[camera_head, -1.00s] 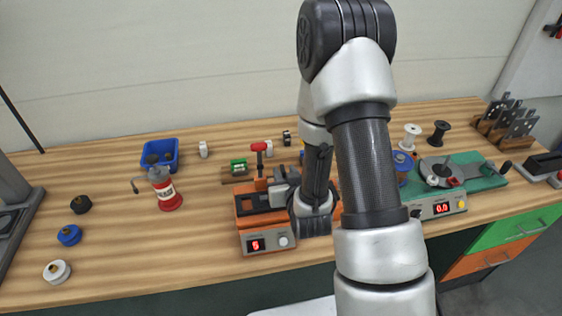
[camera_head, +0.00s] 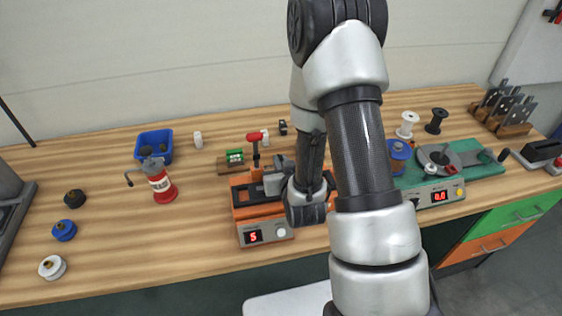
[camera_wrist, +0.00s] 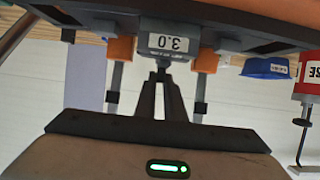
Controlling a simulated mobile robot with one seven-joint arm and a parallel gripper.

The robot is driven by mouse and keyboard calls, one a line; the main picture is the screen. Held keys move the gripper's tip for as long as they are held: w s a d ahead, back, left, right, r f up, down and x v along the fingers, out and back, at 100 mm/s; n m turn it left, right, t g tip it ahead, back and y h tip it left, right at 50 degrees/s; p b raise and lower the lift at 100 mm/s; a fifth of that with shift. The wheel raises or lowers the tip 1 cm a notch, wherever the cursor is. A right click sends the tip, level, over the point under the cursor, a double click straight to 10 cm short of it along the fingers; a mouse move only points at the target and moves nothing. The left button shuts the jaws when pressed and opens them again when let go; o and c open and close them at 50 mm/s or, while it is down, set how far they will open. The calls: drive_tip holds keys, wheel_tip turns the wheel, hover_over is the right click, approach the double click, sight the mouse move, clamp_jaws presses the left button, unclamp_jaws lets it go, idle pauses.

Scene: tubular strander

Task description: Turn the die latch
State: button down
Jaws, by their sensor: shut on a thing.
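The orange machine (camera_head: 262,209) with a red "5" display stands at mid-bench in the head view. A grey die block (camera_wrist: 163,42) marked 3.0 shows upside down at the top of the wrist view. My gripper (camera_wrist: 161,76) points at it, its two dark fingers drawn together on a small dark piece at the block's edge, which looks like the die latch. The contact is small and mostly covered by the fingertips. In the head view my arm and hand hide the machine's right part and the fingertips.
A red-handled lever (camera_head: 254,137) stands up behind the machine, near a green block (camera_head: 235,156). To the left are a red canister (camera_head: 160,184) and a blue bin (camera_head: 154,143). A green machine (camera_head: 447,180) stands to the right.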

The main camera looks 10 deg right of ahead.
drive_tip(key=shift+a+f, duration=0.1)
drive_tip(key=shift+w+a+m+h+b, duration=0.1)
drive_tip(key=shift+a+m+h+b, duration=0.15)
drive_tip(key=shift+m+h+b, duration=0.85)
drive_tip(key=m+h, duration=0.1)
drive_tip(key=m+g+h+b, duration=0.1)
drive_tip(key=h, duration=0.1)
drive_tip(key=shift+w+a, duration=0.1)
drive_tip(key=shift+a, duration=0.15)
drive_tip(key=shift+w+a+r+m+g+h+p, duration=0.1)
drive_tip(key=shift+m+g+h+p, duration=0.15)
drive_tip(key=shift+m+g+h, duration=0.6)
drive_tip(key=shift+w+r+m+g+h+p, duration=0.15)
drive_tip(key=shift+m+g+h, duration=0.3)
drive_tip(key=shift+m+h, duration=0.7)
drive_tip(key=shift+s+f+m, duration=0.1)
drive_tip(key=shift+m, duration=0.3)
drive_tip(key=c, duration=1.8)
unclamp_jaws()
drive_tip(key=shift+c, duration=0.2)
drive_tip(key=shift+f+n, duration=0.1)
drive_tip(key=shift+n, duration=0.2)
